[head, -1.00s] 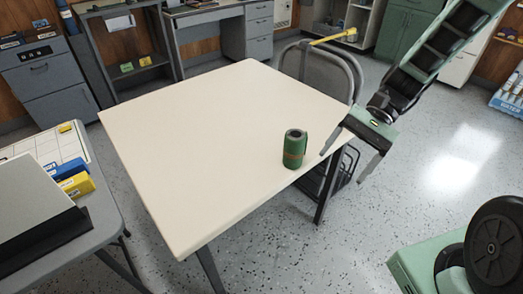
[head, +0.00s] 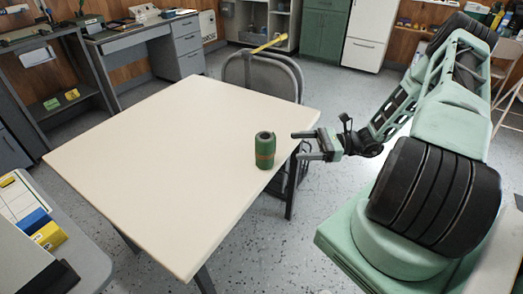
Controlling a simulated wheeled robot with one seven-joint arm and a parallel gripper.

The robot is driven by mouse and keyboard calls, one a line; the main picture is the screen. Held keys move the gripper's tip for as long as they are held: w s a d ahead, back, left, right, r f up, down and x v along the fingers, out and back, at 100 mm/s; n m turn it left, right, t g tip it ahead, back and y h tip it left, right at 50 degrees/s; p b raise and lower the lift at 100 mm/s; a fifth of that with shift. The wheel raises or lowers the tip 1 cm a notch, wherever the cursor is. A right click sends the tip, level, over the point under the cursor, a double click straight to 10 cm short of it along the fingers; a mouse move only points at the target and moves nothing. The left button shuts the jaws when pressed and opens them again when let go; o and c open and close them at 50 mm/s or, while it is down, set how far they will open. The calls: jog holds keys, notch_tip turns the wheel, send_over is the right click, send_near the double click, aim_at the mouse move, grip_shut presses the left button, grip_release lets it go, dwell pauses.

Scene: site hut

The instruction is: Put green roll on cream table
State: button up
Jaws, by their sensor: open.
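The green roll (head: 265,150) stands upright on the cream table (head: 165,150), near the table's right edge. My gripper (head: 302,146) is open and empty to the right of the roll. Its two fingers point left toward the roll, with a visible gap between them and it. Nothing hides the roll or the tabletop.
A grey chair (head: 262,75) stands at the table's far right edge. A grey side table (head: 78,235) with blue and yellow boxes is at the lower left. Grey drawers (head: 188,45) and green cabinets (head: 325,28) line the back. Most of the cream tabletop is clear.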

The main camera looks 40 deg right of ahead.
aim_at(259, 146)
jog(key=p+x, duration=0.1)
jog(key=x, duration=0.7)
jog(key=shift+d, duration=0.1)
jog(key=x, duration=0.2)
jog(key=p+x, duration=0.1)
jog(key=x, duration=0.1)
jog(key=shift+r, duration=0.3)
jog(key=shift+w+a+f, duration=0.1)
jog(key=shift+w+a, duration=0.3)
jog(key=shift+a, duration=0.1)
jog(key=c, duration=1.2)
